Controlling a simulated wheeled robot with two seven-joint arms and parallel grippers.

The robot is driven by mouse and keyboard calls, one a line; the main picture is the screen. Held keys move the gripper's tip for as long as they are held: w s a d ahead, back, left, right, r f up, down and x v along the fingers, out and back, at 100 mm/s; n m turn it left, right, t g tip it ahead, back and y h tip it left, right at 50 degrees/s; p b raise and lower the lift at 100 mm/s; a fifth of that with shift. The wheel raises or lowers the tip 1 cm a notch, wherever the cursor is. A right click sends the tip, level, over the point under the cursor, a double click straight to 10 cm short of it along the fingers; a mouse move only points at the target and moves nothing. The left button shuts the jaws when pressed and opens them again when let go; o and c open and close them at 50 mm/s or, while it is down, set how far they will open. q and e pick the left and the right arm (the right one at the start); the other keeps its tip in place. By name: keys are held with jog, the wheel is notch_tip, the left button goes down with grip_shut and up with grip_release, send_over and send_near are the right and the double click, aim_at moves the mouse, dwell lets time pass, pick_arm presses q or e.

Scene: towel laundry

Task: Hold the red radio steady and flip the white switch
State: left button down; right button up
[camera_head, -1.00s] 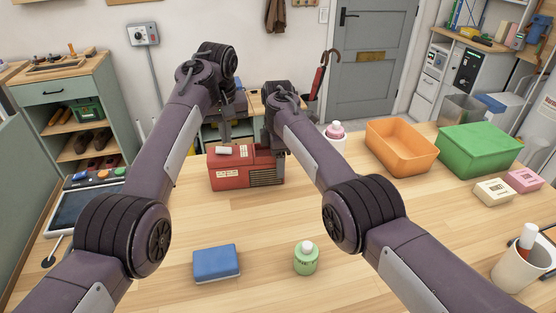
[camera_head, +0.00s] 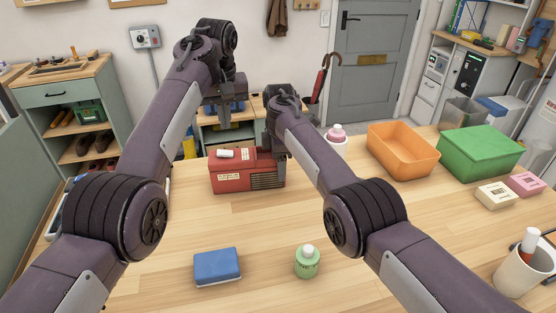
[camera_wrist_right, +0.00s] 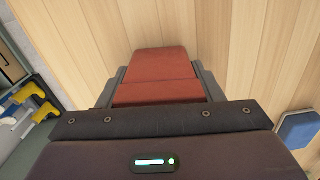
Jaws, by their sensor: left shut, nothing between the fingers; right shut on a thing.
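The red radio (camera_head: 232,178) stands upright on the wooden table, with pale labels and a dark grille on its front. The white switch (camera_head: 225,153) is on its top at the left; which way it is set is too small to tell. My left gripper (camera_head: 224,118) is shut and empty, above and apart from the switch. My right gripper (camera_head: 279,152) is shut on the radio's right end. In the right wrist view the radio's red body (camera_wrist_right: 160,78) sits between the two dark fingers.
A blue box (camera_head: 217,266) and a green bottle (camera_head: 307,262) stand near the front. An orange bin (camera_head: 402,160), a green box (camera_head: 478,152) and a pink-capped container (camera_head: 336,143) are at the right. The table (camera_head: 270,225) in front of the radio is clear.

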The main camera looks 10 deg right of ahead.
jog(key=o, duration=1.4)
